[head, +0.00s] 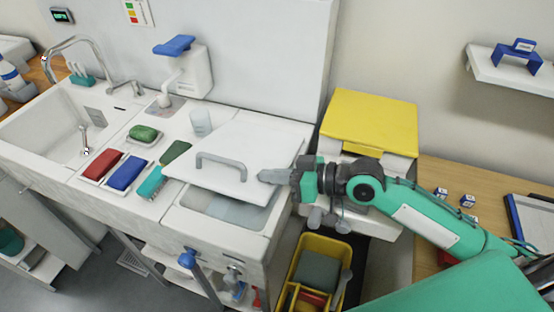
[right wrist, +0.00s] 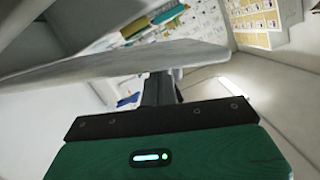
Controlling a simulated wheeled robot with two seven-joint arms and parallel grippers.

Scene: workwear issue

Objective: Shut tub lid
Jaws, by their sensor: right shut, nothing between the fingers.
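The tub lid (head: 242,155) is a white panel with a grey bar handle (head: 222,162), over the tub set into the white counter. It sits tilted, with its front edge above the tub's rim (head: 247,232). A gap shows the pale inside of the tub (head: 235,208) at the front. My right gripper (head: 268,176) is shut and empty at the lid's right edge. In the right wrist view the lid (right wrist: 110,66) crosses as a grey slab close by the fingers (right wrist: 160,88); whether they touch it I cannot tell. My left gripper is not in view.
A yellow-lidded bin (head: 368,122) stands to the right, with a yellow bucket (head: 318,262) below.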

